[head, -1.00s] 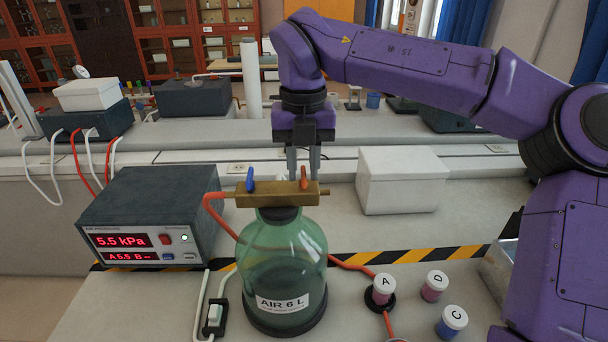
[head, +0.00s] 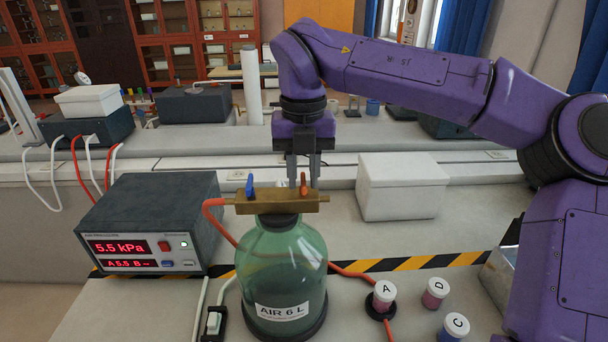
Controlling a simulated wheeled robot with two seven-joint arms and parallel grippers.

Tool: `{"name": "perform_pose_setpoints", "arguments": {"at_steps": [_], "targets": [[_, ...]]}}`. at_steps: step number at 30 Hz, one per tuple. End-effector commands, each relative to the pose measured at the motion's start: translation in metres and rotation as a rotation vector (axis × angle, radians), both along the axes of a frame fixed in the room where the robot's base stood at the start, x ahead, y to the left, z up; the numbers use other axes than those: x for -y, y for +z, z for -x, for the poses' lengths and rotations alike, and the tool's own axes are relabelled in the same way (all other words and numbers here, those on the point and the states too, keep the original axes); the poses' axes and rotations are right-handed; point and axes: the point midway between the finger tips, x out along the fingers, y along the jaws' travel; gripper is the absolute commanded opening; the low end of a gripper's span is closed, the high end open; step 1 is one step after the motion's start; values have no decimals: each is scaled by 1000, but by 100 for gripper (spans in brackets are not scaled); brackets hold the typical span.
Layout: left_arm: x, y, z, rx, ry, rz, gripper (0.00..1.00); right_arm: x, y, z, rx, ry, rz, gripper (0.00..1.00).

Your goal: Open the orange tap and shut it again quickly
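The orange tap (head: 304,184) stands upright on the right part of a brass bar (head: 270,206) that sits on the neck of a green glass bottle (head: 280,262) labelled AIR 6 L. A blue tap (head: 250,184) stands upright on the bar's left part. My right gripper (head: 303,184) points straight down at the orange tap. Its two fingers are apart, and the tap's handle shows in the gap between them. I cannot tell whether either finger touches it. My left gripper is out of view.
A white box (head: 402,188) stands behind right. Lidded jars A (head: 384,295), D (head: 435,292) and C (head: 454,327) stand front right. A white switch (head: 213,322) lies front left.

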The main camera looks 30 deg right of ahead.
Motion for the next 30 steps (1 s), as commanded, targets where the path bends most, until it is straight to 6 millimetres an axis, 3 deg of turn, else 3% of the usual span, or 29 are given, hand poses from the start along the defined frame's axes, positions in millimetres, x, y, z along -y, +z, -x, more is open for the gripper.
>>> {"name": "perform_pose_setpoints", "arguments": {"at_steps": [7, 9, 10, 17, 27, 30], "targets": [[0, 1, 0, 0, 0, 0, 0, 0, 1, 0, 0, 0, 0, 28], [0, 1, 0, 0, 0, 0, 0, 0, 1, 0, 0, 0, 0, 5], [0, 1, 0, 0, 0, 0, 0, 0, 1, 0, 0, 0, 0, 0], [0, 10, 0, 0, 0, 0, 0, 0, 5, 0, -1, 50, 0, 0], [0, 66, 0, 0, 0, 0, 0, 0, 9, 1, -4, 535, -2, 0], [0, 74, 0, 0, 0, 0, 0, 0, 5, 0, -1, 642, -2, 0]]}}
